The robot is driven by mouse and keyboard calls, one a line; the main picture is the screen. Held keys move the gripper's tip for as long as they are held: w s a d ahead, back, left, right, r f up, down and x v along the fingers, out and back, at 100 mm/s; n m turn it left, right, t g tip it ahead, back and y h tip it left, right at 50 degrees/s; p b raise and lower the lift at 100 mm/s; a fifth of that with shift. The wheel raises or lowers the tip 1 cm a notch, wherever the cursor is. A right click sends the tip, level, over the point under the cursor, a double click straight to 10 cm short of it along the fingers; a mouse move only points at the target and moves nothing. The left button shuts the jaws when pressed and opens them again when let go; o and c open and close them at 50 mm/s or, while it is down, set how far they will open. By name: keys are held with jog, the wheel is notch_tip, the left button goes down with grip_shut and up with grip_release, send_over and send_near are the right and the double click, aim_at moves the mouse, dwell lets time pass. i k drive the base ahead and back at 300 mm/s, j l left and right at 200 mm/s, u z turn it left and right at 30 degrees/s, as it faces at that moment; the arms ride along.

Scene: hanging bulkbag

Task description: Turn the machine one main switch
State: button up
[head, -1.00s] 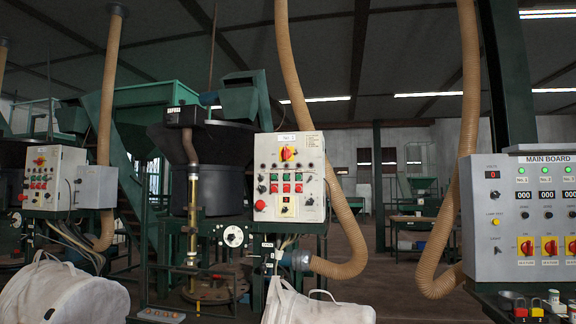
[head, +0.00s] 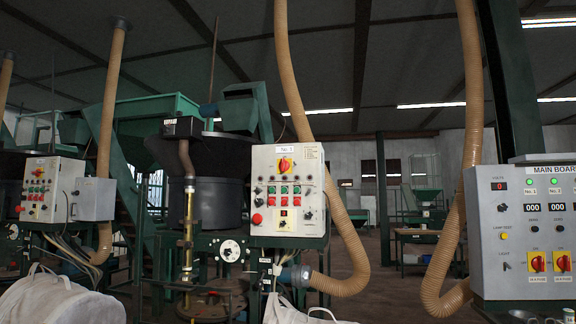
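The machine control panel (head: 258,202) stands in the middle of the head view. Its small top label seems to read No. 1. A red rotary switch on a yellow plate (head: 285,164) sits near the top of this panel. The exact angle of its handle is hard to read. The grey main board (head: 490,225) at the right edge also carries red-and-yellow rotary switches (head: 537,262), below displays with green lamps. The board is cut off by the frame. My gripper is not in view.
Another control panel (head: 42,190) stands at the left. White bulk bags (head: 60,298) lie in the lower foreground. A tan hose (head: 350,265) curves down right of the middle panel, another (head: 440,285) beside the main board. Open floor (head: 395,295) shows between them.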

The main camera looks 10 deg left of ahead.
aim_at(283, 166)
jog(key=i+l+u, duration=0.15)
jog(key=u, duration=0.25)
jog(key=i+l+u, duration=0.15)
jog(key=u, duration=0.25)
jog(key=l, duration=0.1)
